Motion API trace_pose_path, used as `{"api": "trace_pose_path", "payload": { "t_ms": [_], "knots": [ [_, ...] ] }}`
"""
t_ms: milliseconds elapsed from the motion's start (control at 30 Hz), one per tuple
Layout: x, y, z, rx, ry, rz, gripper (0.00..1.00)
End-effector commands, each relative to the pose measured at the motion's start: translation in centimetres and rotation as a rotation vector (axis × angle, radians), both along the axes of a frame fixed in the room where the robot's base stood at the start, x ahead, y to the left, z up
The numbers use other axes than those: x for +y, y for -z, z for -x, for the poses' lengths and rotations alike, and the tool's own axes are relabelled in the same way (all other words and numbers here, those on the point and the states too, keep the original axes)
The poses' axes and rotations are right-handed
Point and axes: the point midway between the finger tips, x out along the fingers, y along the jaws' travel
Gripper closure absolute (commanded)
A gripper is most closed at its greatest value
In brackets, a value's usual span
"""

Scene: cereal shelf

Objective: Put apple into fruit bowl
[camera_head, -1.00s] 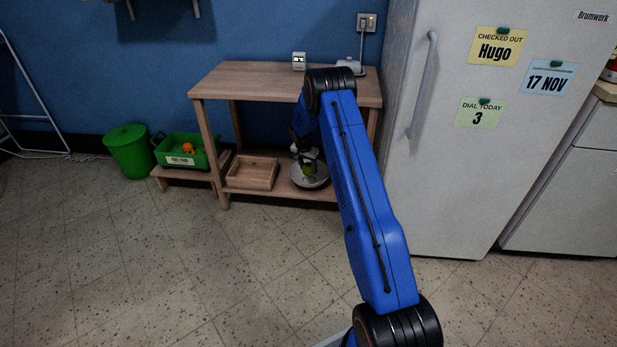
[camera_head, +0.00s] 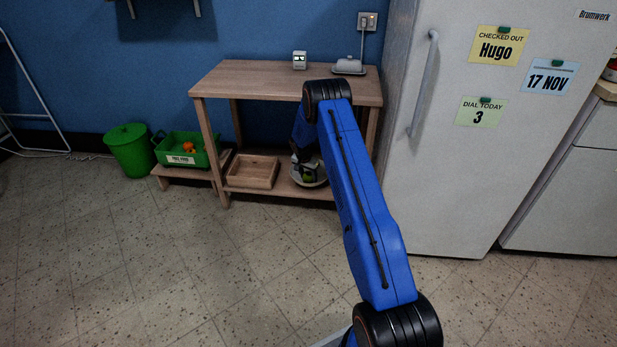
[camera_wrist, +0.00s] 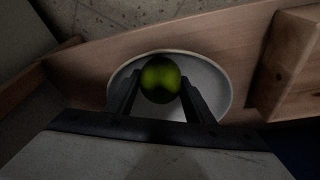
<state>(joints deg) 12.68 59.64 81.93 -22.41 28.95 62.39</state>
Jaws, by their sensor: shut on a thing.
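The green apple (camera_wrist: 160,80) is between the two fingers of my gripper (camera_wrist: 160,92) in the wrist view, and the fingers are shut on it. The white fruit bowl (camera_wrist: 221,92) is right behind the apple in that view, with its rim around it. Whether the apple touches the bowl I cannot tell. In the head view, the apple (camera_head: 308,178) and the bowl (camera_head: 322,182) show small on the lower shelf, partly hidden by my gripper and arm.
The wooden table (camera_head: 245,82) has a lower shelf with a wooden tray (camera_head: 253,172) left of the bowl. A table leg stands close to the bowl. A green crate (camera_head: 180,158) and green bin (camera_head: 130,150) are at left; the fridge (camera_head: 480,150) is at right.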

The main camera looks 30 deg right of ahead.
Motion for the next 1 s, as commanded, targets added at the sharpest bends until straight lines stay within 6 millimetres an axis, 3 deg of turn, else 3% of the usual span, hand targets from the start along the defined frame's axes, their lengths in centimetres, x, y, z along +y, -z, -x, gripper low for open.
{"api": "trace_pose_path", "payload": {
  "t_ms": [133,167,200,633,1000],
  "knots": [
    [0.0,0.3,0.0,0.000,0.000,0.000,0.80],
    [0.0,0.4,0.0,-0.001,0.000,0.000,0.50],
    [0.0,0.3,0.0,-0.001,0.000,0.000,0.44],
    [0.0,-0.5,0.0,-0.001,0.000,0.001,0.44],
    [1.5,-6.8,0.9,-0.003,-0.001,0.001,0.44]
  ]
}}
